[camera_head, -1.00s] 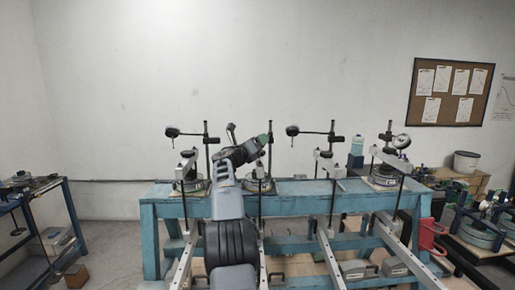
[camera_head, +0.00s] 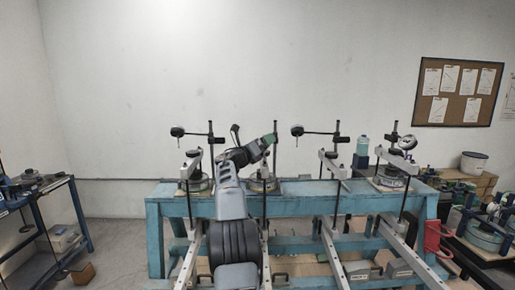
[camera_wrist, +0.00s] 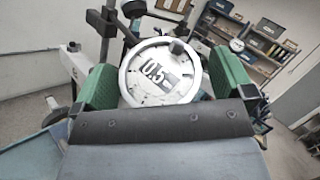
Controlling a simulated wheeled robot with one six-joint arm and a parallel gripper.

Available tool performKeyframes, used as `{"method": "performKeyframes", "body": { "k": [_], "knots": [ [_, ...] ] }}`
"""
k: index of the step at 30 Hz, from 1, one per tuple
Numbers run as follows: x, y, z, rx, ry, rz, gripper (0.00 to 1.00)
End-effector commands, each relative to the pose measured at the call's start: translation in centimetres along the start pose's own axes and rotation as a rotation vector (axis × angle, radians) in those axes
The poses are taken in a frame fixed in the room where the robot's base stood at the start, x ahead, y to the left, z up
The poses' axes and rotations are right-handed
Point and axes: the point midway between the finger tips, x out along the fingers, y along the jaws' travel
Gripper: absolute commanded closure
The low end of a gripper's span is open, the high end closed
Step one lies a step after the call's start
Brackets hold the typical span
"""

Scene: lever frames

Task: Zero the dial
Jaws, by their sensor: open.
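In the wrist view a round dial (camera_wrist: 160,72) with a silver rim and a white face marked 0.5 lies between the two green fingers of my gripper (camera_wrist: 160,82). A dark knob stands at its upper right rim. My gripper is open, with a finger on each side of the dial; I cannot tell whether either touches it. In the head view my gripper (camera_head: 268,141) is over the blue bench, at the second stand from the left. The dial there is hidden behind my gripper. No needle reading is legible.
The blue bench (camera_head: 298,205) carries more stands, with a left dial (camera_head: 177,131), a middle dial (camera_head: 297,131) and a right dial (camera_head: 407,142). Long lever bars (camera_head: 335,255) reach forward from it.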

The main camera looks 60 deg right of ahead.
Motion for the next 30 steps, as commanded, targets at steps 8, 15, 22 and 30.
{"method": "performKeyframes", "body": {
  "k": [8,15,22,30],
  "knots": [
    [-4.1,0.3,-0.3,0.002,-0.003,0.003,0.00],
    [-9.0,0.2,-0.2,0.002,-0.002,0.003,0.00],
    [-12.3,0.1,-0.1,0.001,-0.001,0.002,0.00],
    [-13.7,0.1,-0.1,0.000,0.000,0.001,0.00]
  ]
}}
